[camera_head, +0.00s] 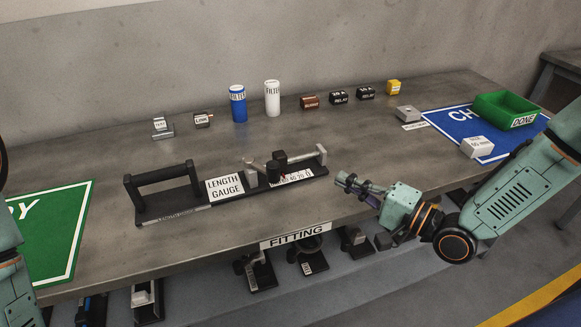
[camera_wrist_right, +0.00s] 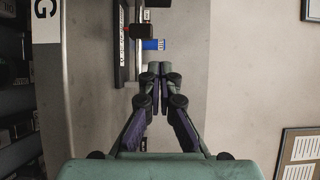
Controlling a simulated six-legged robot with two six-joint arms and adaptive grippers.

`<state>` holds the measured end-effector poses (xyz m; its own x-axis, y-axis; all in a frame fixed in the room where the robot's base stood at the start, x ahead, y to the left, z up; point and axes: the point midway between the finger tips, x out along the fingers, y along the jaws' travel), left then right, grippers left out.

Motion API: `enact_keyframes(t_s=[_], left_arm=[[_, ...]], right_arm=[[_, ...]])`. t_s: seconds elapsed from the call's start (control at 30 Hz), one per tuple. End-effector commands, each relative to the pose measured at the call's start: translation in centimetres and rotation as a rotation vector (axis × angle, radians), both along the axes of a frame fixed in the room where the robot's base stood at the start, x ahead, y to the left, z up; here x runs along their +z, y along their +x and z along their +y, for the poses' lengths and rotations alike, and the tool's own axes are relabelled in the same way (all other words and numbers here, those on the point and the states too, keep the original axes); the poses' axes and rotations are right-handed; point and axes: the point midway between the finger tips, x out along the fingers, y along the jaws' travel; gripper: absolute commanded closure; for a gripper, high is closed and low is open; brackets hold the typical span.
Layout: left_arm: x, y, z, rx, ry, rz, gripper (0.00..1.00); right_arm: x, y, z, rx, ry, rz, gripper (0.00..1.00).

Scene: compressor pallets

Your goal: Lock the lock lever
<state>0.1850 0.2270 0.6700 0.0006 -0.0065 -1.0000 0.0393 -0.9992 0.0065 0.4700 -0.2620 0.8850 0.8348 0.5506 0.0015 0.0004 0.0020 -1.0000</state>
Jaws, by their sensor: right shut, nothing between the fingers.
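The length gauge (camera_head: 165,214), a long dark bar with a black handle at its left end, lies on the bench. Toward its right end is a slider with a black knob (camera_head: 279,158) and a small pale lever (camera_head: 257,167) beside it. I cannot tell for sure whether that is the lock lever or how it is set. My right gripper (camera_head: 341,181) is shut and empty, just right of the gauge's right end and apart from it. Its closed fingers (camera_wrist_right: 160,78) show in the wrist view. Of my left arm only links show at the left edge.
A blue filter (camera_head: 238,104), a white filter (camera_head: 272,98) and several small labelled blocks stand along the back. A green sign (camera_head: 62,225) lies at left. A blue mat (camera_head: 452,122) with a green DONE bin (camera_head: 488,117) is at right.

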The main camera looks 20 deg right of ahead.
Motion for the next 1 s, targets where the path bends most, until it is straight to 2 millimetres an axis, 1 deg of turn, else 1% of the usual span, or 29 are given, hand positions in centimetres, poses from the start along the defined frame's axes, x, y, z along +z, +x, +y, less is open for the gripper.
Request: enact_keyframes(t_s=[0.23, 0.37, 0.53, 1.0], left_arm=[[-0.1, 0.0, 0.0, 0.000, 0.000, 0.001, 0.51], [-0.5, 0.0, 0.0, 0.000, 0.000, 0.001, 0.51], [-1.5, 0.0, 0.0, 0.000, 0.000, 0.001, 0.51], [-3.3, 0.0, 0.0, 0.000, 0.000, 0.000, 0.51]], right_arm=[[0.0, 0.0, 0.1, 0.000, -0.001, 0.000, 1.00], [-0.1, 0.7, 0.6, 0.003, -0.003, -0.001, 1.00], [-0.2, 2.3, 1.7, 0.005, -0.004, -0.001, 1.00], [-0.2, 7.2, 4.9, 0.004, -0.006, -0.002, 1.00]])
